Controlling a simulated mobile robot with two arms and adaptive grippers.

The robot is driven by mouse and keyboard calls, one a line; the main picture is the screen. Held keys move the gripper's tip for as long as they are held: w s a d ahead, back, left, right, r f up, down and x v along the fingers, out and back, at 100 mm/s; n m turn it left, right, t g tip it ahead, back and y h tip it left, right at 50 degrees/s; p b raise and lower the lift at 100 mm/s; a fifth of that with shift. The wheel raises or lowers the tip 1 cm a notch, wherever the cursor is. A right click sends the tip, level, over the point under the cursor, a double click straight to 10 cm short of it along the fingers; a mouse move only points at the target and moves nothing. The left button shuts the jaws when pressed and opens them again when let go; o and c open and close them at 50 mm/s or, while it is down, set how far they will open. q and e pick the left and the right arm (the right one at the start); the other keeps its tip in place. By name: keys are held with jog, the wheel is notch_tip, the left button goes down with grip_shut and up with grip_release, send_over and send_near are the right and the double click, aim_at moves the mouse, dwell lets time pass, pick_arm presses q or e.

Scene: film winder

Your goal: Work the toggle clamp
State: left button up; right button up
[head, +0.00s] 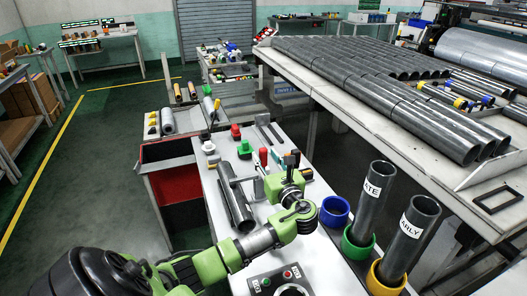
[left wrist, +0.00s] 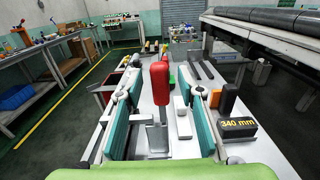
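The toggle clamp's red handle (left wrist: 160,85) stands upright on a grey metal lever and base (left wrist: 157,142) in the left wrist view. My left gripper (left wrist: 160,120) is open, with one teal finger pad on each side of the handle and visible gaps between. In the head view, a red handle (head: 263,157) shows by the fingers of my left gripper (head: 276,162) over the white bench. The clamp's base is largely hidden there by the gripper. My right gripper is in neither view.
On the bench (head: 212,188) lies a dark tube (head: 238,205), with a control box (head: 283,280) in front. Labelled tubes stand in green (head: 358,244) and yellow (head: 385,280) cups at right. A black "340 mm" block (left wrist: 238,127) sits right of the clamp.

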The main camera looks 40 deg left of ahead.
pick_arm(q)
jog(key=shift+x, duration=1)
jog(key=shift+w+a, duration=0.15)
jog(key=shift+a, duration=0.15)
jog(key=shift+c, duration=1.1)
grip_shut()
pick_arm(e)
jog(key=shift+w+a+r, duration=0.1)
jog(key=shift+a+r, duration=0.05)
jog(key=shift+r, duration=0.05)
